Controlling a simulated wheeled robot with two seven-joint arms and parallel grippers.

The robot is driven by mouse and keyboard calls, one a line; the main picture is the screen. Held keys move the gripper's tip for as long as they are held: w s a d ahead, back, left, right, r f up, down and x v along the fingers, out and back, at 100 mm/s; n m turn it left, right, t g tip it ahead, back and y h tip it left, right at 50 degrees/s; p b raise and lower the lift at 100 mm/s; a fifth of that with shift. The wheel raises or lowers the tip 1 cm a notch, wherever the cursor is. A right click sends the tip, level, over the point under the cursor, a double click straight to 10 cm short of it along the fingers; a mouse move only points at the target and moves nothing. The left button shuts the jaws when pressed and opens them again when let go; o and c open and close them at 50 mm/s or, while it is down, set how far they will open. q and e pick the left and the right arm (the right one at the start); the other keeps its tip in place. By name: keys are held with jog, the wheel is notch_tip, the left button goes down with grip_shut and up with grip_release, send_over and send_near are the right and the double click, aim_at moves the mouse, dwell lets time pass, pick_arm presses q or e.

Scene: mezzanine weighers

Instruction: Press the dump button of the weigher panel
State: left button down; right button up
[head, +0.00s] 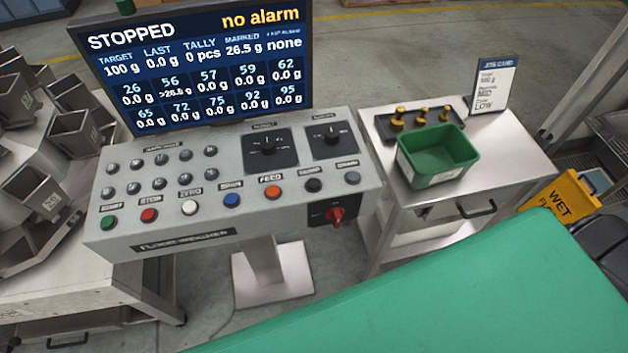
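The weigher panel (240,243) is a grey sloped console on a pedestal. Its front row holds a green button (109,223), a red button (149,215), a white button (190,207), a blue button (232,200), an orange button (273,192), a black button (313,185) and a grey button (352,178). Small labels stand above them; the orange one's reads FEED. The blue one's label is blurred, so I cannot surely tell which is dump. The screen (195,62) reads STOPPED and no alarm. Neither gripper is in view.
A red rotary switch (335,215) sits on the panel's front. A side table (520,150) carries a green bin (437,172), brass weights (423,115) and a card (494,86). A large green surface (480,300) fills the lower right. A yellow wet-floor sign (565,198) stands right.

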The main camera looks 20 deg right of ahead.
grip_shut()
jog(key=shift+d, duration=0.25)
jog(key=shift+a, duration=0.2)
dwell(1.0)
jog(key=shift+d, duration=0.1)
